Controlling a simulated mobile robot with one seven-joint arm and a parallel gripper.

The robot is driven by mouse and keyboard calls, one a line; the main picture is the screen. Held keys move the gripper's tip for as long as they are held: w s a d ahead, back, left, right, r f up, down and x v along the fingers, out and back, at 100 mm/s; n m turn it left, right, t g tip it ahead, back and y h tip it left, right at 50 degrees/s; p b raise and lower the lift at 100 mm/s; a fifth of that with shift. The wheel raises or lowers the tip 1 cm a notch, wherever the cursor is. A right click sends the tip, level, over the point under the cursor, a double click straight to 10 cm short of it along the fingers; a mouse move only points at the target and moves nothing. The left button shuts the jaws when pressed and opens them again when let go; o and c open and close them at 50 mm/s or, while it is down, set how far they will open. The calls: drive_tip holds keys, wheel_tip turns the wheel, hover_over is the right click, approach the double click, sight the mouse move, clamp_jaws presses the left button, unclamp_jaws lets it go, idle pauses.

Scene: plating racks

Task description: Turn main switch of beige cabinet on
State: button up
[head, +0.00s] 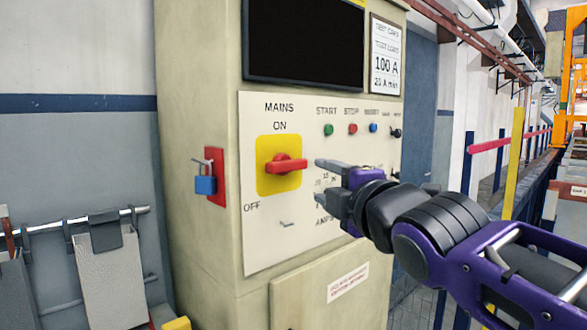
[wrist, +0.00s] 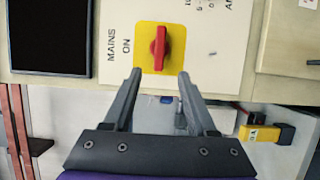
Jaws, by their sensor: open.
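The beige cabinet (head: 205,255) stands in the middle of the head view. Its main switch (head: 287,164) is a red rotary handle on a yellow plate. "MAINS ON" is printed above it and "OFF" at its lower left. The handle lies roughly horizontal, towards neither label. In the wrist view the switch (wrist: 160,48) appears upright, as that picture is turned sideways. My gripper (head: 322,181) is open and empty, to the right of the switch with a visible gap. In the wrist view its fingertips (wrist: 160,74) flank the handle's near end; contact is not visible.
START, STOP and other small buttons (head: 352,129) sit right of the switch, with a dark screen (head: 303,42) above. A blue padlock (head: 206,185) hangs on a red plate on the cabinet's left side. Grey sheets hang on a rail (head: 140,211) at left.

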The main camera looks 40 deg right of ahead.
sight(292, 166)
drive_tip(key=x, duration=1.2)
drive_tip(key=shift+w+f+p, duration=0.1)
drive_tip(key=shift+w+p, duration=0.25)
drive_tip(key=shift+w, duration=0.05)
drive_tip(key=shift+x, duration=0.75)
drive_tip(key=shift+d, duration=0.15)
drive_tip(key=c, duration=0.9)
clamp_jaws()
